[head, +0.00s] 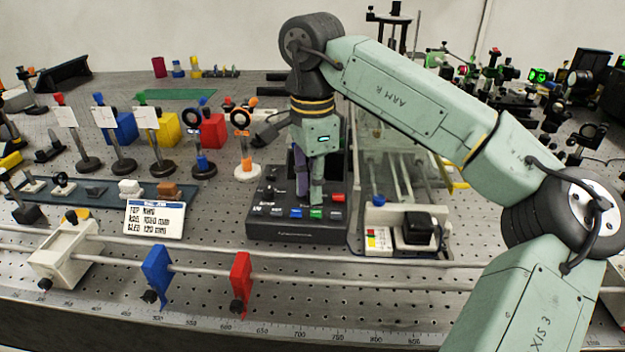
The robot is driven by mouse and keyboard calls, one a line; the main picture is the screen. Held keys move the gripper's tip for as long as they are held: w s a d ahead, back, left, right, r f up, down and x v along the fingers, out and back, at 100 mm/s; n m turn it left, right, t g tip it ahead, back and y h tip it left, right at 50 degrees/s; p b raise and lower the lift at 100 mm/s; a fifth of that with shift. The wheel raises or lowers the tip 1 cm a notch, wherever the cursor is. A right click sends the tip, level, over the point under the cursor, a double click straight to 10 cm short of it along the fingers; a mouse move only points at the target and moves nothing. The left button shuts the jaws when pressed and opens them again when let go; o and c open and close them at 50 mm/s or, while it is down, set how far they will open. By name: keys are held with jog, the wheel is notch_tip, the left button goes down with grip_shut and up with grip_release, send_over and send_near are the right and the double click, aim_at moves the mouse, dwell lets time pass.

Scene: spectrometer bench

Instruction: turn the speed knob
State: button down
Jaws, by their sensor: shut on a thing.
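The dark control box (268,231) stands in the middle of the bench.
A small white unit (378,241) with a dark block stands close to the right of the box. A rail with blue (157,273) and red (240,280) carriers runs in front.

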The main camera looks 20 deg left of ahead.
jog(key=shift+r+n, duration=0.1)
jog(key=shift+n, duration=0.5)
jog(key=shift+w, duration=0.1)
jog(key=c, duration=1.8)
grip_release()
notch_tip(320, 180, up, 12)
